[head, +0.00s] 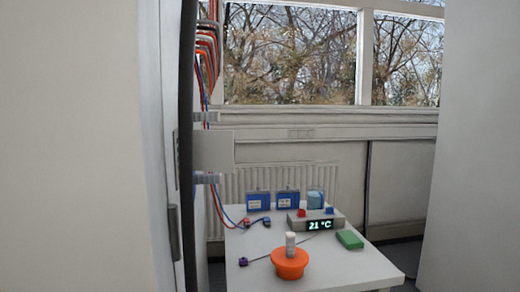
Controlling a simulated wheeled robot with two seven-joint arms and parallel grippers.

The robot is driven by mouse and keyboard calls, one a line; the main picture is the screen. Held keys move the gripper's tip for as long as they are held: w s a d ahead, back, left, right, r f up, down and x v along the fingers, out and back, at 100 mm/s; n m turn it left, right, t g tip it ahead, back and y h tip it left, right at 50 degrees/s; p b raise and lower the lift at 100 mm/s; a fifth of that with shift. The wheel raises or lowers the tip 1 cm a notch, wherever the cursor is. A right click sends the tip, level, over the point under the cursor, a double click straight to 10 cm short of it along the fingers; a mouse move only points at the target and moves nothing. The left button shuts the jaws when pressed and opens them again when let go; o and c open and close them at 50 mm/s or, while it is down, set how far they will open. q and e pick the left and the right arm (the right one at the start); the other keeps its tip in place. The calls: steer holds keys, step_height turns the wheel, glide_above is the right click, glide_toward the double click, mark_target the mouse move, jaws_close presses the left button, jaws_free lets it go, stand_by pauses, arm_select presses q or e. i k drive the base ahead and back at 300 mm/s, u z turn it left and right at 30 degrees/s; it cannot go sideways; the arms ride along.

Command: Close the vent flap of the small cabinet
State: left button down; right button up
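Neither of my grippers is in view. A tall pale cabinet-like body (80,150) fills the left side, with a black vertical strip (187,150) along its edge and a grey handle (174,232). A flat light-grey plate (213,150) juts out to the right beside the black strip, among the cables. I cannot tell whether this plate is the vent flap. No part is clearly recognisable as the small cabinet.
A white table (340,265) holds an orange bowl (289,264) with a white cylinder, a display unit (318,222), a green block (349,239) and blue boxes (258,199). Red and blue cables (208,60) hang at left. A pale panel (480,150) stands at right.

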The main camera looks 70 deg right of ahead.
mark_target(213, 151)
steer(key=z, duration=0.7)
steer(key=k, duration=0.1)
steer(key=z, duration=1.65)
